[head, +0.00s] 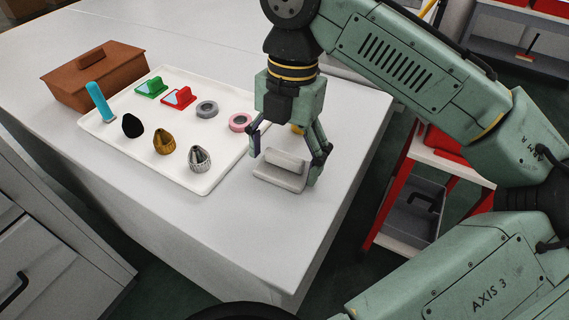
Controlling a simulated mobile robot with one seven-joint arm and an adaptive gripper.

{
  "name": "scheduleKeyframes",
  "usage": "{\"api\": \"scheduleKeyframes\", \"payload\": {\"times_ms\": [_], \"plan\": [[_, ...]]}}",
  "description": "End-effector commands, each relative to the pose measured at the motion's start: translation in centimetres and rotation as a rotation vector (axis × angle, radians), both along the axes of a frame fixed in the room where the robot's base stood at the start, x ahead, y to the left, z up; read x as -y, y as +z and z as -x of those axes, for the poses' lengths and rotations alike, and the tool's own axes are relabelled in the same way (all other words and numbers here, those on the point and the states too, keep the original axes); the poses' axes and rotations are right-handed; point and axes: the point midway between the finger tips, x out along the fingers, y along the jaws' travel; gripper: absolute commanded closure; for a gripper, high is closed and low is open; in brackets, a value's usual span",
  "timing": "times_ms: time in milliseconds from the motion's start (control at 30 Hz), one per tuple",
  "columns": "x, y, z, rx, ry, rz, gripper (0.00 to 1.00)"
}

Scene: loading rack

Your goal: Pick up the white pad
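The white pad (279,178) lies on the light table near its front right edge, just right of the tray. It has a flat lower part and a raised upper part. My gripper (285,167) points down over the pad with its fingers spread, one at the pad's upper left and one at its right.
A white tray (205,182) left of the gripper holds several small items, including a pink ring (240,122) and a silver ribbed piece (199,159). A brown lidded box (95,76) stands behind it. A yellow item is partly hidden behind my gripper. The front table area is clear.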

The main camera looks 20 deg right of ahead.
Motion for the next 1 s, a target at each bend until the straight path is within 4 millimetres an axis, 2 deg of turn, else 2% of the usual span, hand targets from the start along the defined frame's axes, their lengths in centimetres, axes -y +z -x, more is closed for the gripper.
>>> {"api": "scheduleKeyframes", "payload": {"times_ms": [67,500,1000], "plan": [[0.00,0.01,0.00,0.000,0.000,0.000,0.28],[-0.03,-0.06,0.00,-0.001,0.001,-0.001,0.57],[-0.14,0.28,-0.04,-0.001,0.004,-0.003,0.58]]}}
